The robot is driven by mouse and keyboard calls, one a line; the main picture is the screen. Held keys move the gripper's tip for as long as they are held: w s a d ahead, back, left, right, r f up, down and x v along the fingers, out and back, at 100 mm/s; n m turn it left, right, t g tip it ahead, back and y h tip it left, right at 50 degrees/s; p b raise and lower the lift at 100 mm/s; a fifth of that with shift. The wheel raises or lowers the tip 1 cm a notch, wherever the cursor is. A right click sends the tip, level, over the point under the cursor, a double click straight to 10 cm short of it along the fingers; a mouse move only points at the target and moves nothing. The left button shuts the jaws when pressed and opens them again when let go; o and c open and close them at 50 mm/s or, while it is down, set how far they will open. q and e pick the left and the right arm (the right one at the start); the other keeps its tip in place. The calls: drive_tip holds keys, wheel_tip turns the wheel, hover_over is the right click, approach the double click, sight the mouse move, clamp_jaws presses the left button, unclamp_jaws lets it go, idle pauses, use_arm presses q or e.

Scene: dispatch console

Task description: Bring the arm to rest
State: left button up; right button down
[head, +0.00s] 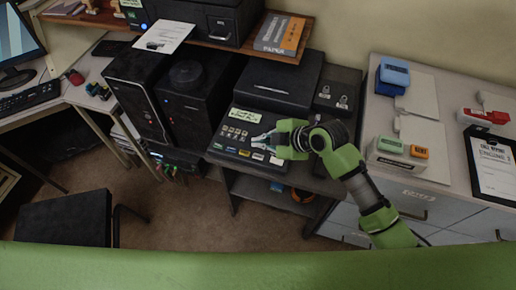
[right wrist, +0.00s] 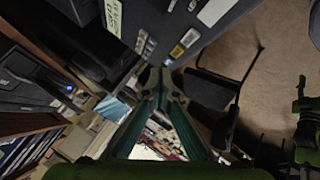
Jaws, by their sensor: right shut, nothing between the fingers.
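My right arm (head: 347,165), green with dark joints, reaches in from the lower right of the head view. Its gripper (head: 262,141) is over the dark console panel (head: 223,149) with rows of small keys. In the right wrist view the two fingers of the right gripper (right wrist: 161,88) meet at their tips, with nothing between them. I cannot tell from these views whether the tips touch the panel. My left gripper is not in view.
Two black computer towers (head: 138,92) stand left of the panel. A black box (head: 279,84) is behind it. At the right, a grey cabinet (head: 445,188) carries a clipboard (head: 493,163) and small devices. A dark chair (head: 66,219) is at lower left, with open floor beside it.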

drive_tip(key=s+d+f+m+g+h, duration=0.1)
drive_tip(key=s+d+m+h, duration=0.3)
drive_tip(key=s+d+m, duration=0.75)
drive_tip(key=s+d+f+m+g+h, duration=0.1)
drive_tip(key=s+d+f+m+h, duration=0.15)
drive_tip(key=s+d+m, duration=0.85)
drive_tip(key=s+a+f+n+g+b, duration=0.1)
drive_tip(key=s+f+n, duration=0.1)
drive_tip(key=f, duration=1.2)
drive_tip(key=s+a+f+n+b, duration=0.2)
drive_tip(key=s+f+n, duration=0.1)
drive_tip(key=f, duration=1.1)
drive_tip(key=s+d+f+b, duration=0.1)
drive_tip(key=s+f, duration=0.7)
drive_tip(key=f, duration=0.1)
drive_tip(key=s+d+f+g+b, duration=0.1)
drive_tip(key=s+d+f, duration=0.1)
drive_tip(key=s+f, duration=0.7)
drive_tip(key=shift+d+f+h, duration=0.25)
drive_tip(key=shift+f+h, duration=0.2)
drive_tip(key=shift+f, duration=0.05)
